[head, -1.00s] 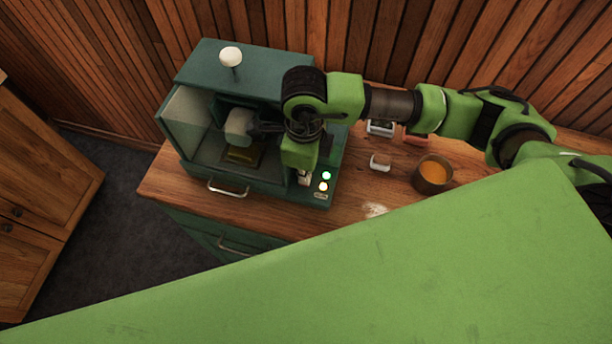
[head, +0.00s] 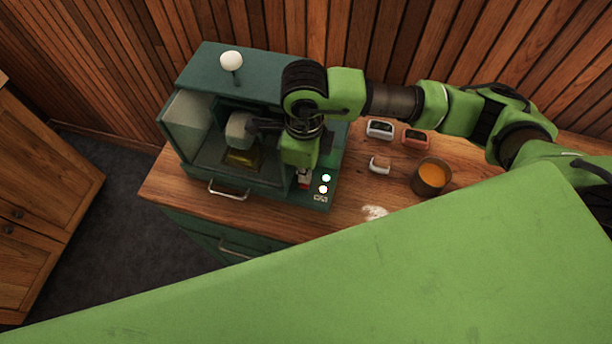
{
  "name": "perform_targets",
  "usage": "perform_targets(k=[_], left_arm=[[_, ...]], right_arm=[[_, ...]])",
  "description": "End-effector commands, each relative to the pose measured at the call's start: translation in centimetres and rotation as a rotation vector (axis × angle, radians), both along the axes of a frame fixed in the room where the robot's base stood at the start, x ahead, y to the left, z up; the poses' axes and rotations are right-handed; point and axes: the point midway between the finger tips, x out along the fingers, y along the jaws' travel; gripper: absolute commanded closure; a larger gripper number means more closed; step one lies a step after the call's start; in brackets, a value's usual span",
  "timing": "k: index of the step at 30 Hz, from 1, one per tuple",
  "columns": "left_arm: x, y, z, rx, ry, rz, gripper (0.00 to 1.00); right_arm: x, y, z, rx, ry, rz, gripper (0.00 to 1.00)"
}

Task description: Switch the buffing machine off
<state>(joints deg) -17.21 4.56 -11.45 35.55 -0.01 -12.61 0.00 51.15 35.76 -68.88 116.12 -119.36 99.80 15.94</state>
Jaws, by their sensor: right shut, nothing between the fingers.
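The green buffing machine (head: 245,190) stands at the left of the wooden counter. Its pale wheel (head: 238,130) shows inside the open front. On its front right corner a green lamp (head: 326,178) is lit above a pale lamp (head: 323,189). A small red and white part (head: 304,179), perhaps the switch, shows beside them, just below my right wrist. My dark right gripper (head: 256,126) appears shut and empty, pointing left by the wheel. I cannot tell its depth or whether it touches anything. My left gripper is not in view.
An orange-filled cup (head: 431,177) and small white (head: 380,129) and red (head: 415,137) items stand right of the machine. Another small item (head: 379,165) lies nearer. A white-knobbed lever (head: 231,62) rises from the machine's top. The slatted wall is close behind.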

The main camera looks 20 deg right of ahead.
Motion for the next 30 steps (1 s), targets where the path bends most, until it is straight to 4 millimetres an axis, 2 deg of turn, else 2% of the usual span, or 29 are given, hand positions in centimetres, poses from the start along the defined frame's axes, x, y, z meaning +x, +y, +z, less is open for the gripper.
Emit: perform_targets(k=[15, 30], left_arm=[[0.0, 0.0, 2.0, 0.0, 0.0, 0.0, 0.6], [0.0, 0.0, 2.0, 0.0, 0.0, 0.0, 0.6]], right_arm=[[0.1, 0.0, 4.3, 0.001, -0.002, 0.0, 1.0], [0.0, 0.0, 4.4, 0.001, -0.001, 0.0, 1.0]])
